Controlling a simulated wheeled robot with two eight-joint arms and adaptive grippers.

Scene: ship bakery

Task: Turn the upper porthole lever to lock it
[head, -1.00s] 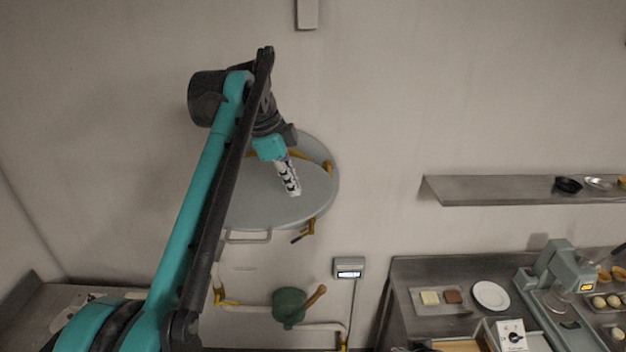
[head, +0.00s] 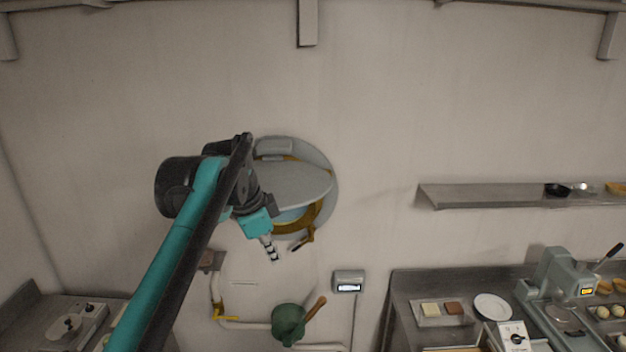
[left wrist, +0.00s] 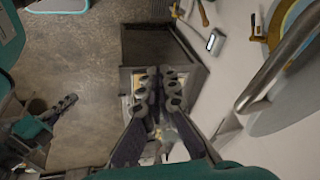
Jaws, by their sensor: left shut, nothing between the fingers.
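The porthole is on the wall, and its round grey cover (head: 300,180) stands out from it, tilted. Below the cover the brass ring (head: 308,217) shows. A brass lever with a dark handle (head: 304,240) sits at the ring's lower right; it also shows in the left wrist view (left wrist: 256,29). I cannot make out a separate upper lever; my arm and the cover hide part of the ring. My left gripper (head: 273,252) is shut and empty, below the cover and left of the lever, apart from it. What seems my right gripper (left wrist: 62,104) shows small; its jaws are unclear.
The cover's metal handle bar (left wrist: 275,78) is close right of my left gripper. A shelf (head: 480,196) and a laden counter stand to the right.

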